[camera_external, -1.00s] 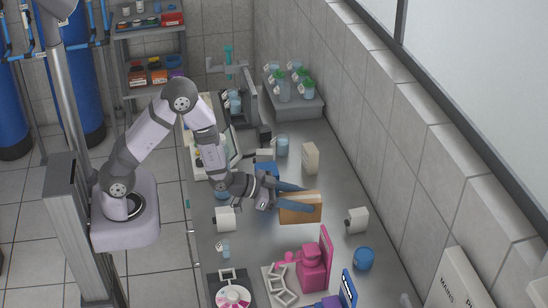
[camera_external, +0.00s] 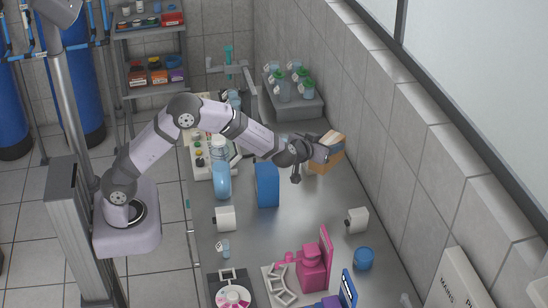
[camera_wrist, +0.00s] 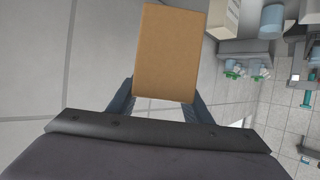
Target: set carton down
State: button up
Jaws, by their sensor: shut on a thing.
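The brown cardboard carton (camera_external: 326,164) is at my gripper (camera_external: 321,151), over the far right part of the steel bench near the tiled wall. In the wrist view the carton (camera_wrist: 166,50) fills the space between the two dark blue fingers of my gripper (camera_wrist: 162,92), which are shut on its sides. The carton looks turned at an angle in the external view. I cannot tell whether its underside touches the bench. My gripper and wrist hide part of it.
A blue box (camera_external: 267,185) stands mid-bench. A grey riser with green-capped bottles (camera_external: 308,90) stands behind. The bench between blue box and right roll is clear.

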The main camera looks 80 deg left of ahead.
jog(key=shift+a+f+n+g+y, duration=0.55)
jog(key=shift+a+n+g+y, duration=0.15)
jog(key=shift+a+n+g, duration=0.15)
jog(key=f, duration=0.1)
jog(key=s+f, duration=0.1)
jog(key=f, duration=0.1)
jog(key=shift+w+d+f+m+t, duration=0.15)
jog(key=shift+d+f+m+t, duration=0.15)
jog(key=shift+f+t, duration=0.1)
jog(key=shift+f+p, duration=1.05)
jog(key=shift+f, duration=3.8)
jog(key=shift+f, duration=0.2)
jog(key=o, duration=1.3)
jog(key=shift+d+r, duration=0.1)
jog(key=shift+r, duration=0.1)
